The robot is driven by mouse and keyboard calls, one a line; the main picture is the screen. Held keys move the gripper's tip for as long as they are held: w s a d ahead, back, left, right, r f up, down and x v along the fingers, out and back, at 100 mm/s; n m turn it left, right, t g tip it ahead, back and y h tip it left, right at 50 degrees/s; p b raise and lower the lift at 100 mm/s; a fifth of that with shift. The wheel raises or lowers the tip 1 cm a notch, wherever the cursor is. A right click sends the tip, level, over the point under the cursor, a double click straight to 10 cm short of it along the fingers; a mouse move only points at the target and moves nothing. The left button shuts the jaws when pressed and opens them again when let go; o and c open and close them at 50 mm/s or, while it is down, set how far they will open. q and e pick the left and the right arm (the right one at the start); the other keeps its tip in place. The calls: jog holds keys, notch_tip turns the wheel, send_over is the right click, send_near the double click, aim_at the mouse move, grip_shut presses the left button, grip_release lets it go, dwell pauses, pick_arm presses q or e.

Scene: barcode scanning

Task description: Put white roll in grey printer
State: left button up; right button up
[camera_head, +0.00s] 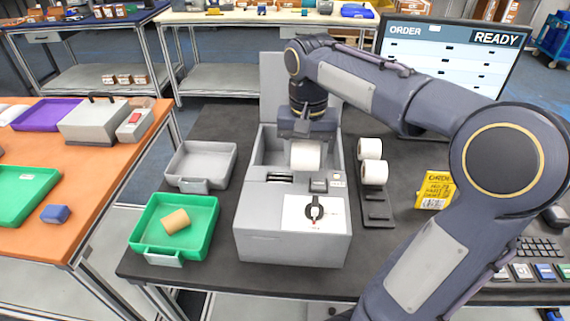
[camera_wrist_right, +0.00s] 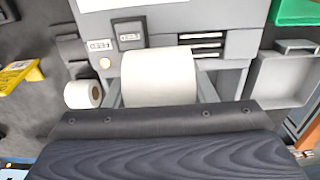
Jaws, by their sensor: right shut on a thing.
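The grey printer (camera_head: 252,225) stands on the dark table with its lid (camera_head: 272,85) raised at the back and its bay open. My right gripper (camera_head: 306,138) comes down from above and is shut on a white roll (camera_head: 306,155). The roll is at the open bay, behind the front panel with the black knob. In the right wrist view the roll (camera_wrist_right: 160,75) lies between the bay walls, close to the panel. Its underside is hidden, so I cannot tell whether it touches the bay floor. My left gripper is not in view.
A yellow box (camera_head: 433,190) and a monitor (camera_head: 450,60) are right.

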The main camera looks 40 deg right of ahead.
jog(key=w+d+f, duration=0.1)
jog(key=w+f, duration=0.1)
jog(key=w+d+f, duration=0.2)
jog(key=w, duration=0.1)
jog(key=w+d+f+p, duration=0.1)
jog(key=w+d+f, duration=0.1)
jog(key=w+f, duration=0.1)
jog(key=shift+w, duration=0.2)
jog(key=shift+w+d+f, duration=0.2)
jog(key=shift+w+f, duration=0.15)
jog(key=shift+f, duration=0.15)
jog(key=f, duration=0.3)
jog(key=shift+w+d+f, duration=0.15)
jog(key=shift+w+f, duration=0.05)
jog(key=shift+f, duration=0.15)
jog(key=shift+f, duration=0.2)
jog(key=o, duration=1)
jog(key=shift+o, duration=0.2)
